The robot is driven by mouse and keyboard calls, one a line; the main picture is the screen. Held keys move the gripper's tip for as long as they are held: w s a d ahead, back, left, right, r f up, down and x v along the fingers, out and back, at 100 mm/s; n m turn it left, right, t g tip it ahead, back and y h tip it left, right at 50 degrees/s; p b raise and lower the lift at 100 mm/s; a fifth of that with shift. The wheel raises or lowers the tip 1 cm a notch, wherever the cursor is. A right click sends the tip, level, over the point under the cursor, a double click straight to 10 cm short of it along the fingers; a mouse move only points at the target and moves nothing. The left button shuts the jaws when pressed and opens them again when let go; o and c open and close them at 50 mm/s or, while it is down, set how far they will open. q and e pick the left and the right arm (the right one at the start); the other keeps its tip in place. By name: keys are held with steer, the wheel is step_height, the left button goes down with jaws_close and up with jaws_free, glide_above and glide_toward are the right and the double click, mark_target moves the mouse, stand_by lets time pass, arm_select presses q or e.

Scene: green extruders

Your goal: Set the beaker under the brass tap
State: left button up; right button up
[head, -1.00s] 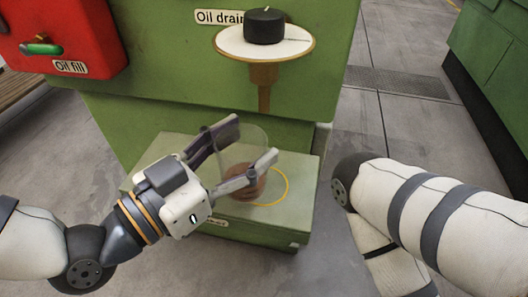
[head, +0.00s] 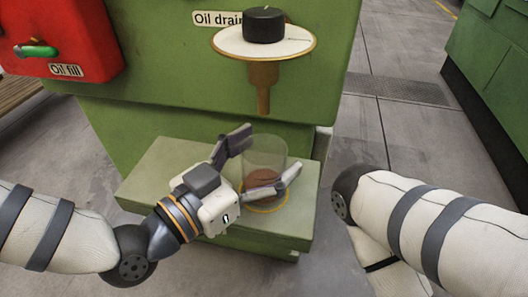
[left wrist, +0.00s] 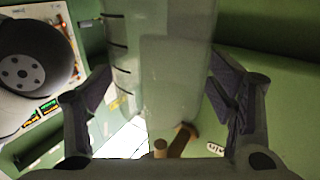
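The clear beaker (head: 265,152), with a brown patch showing low in it, stands upright in the head view at the yellow ring (head: 268,209) on the green ledge. The brass tap (head: 263,88) hangs above it in the picture, below a white disc with a black knob. My left gripper (head: 271,148) has one finger on each side of the beaker. In the left wrist view the clear beaker wall (left wrist: 165,60) fills the space between the fingers, which appear to touch it. My right arm enters from the right; its gripper is out of view.
The green ledge (head: 160,172) has clear room left of the beaker. A red oil-fill box (head: 60,30) is at upper left. The "Oil drain" label (head: 216,18) is beside the knob (head: 265,24). A green cabinet (head: 495,80) stands at far right across open floor.

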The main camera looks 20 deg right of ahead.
arm_select(q)
steer(key=shift+a+r, duration=0.15)
steer(key=shift+r, duration=0.05)
steer(key=p+v, duration=0.1)
steer(key=v, duration=1)
steer(key=shift+s+a, duration=0.25)
steer(key=shift+a, duration=0.1)
